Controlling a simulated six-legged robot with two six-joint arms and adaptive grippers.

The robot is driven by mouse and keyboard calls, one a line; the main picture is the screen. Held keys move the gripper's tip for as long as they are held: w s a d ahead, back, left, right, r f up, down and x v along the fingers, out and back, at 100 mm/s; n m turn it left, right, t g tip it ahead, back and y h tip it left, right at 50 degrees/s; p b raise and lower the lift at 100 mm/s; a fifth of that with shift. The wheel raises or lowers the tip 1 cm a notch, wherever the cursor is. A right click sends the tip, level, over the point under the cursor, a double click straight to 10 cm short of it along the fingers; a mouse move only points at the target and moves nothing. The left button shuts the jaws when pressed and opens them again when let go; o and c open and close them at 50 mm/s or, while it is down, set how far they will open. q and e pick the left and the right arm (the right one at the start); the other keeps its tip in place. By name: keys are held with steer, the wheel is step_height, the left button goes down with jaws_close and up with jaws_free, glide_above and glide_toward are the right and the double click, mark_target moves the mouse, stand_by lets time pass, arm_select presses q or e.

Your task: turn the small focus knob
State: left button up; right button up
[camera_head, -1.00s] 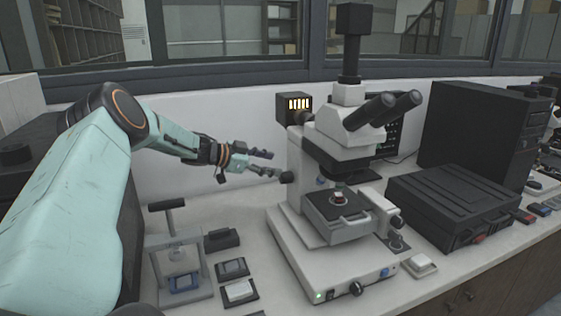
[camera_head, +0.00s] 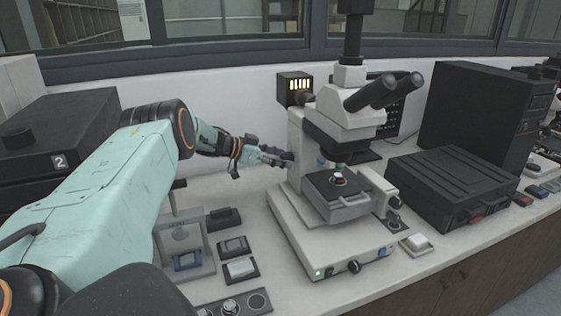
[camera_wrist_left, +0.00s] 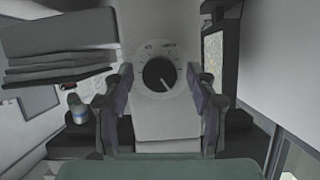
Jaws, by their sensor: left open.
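The white microscope (camera_head: 300,235) stands on the bench in the head view. In the left wrist view, a round black knob (camera_wrist_left: 158,74) with a white pointer line sits on a pale dial with small marks; I cannot read them well enough to name the knob. My left gripper (camera_head: 283,160) is open at the microscope's left side, and in the wrist view its fingers (camera_wrist_left: 159,78) stand one on each side of the knob, with a gap to each. I cannot tell how far the tips reach along it. My right gripper is not in view.
A black knob (camera_head: 353,267) is on the microscope's base front, and another (camera_head: 395,202) is on its right side. A black case (camera_head: 450,190) stands to the right. A small press (camera_head: 184,243) and several small trays lie left of the base.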

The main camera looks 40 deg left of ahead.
arm_select(q)
steer(key=shift+w+d, duration=0.1)
steer(key=shift+c, duration=0.2)
steer(key=shift+w, duration=0.1)
steer(key=shift+c, duration=0.7)
steer(key=c, duration=1)
steer(key=shift+o, duration=0.2)
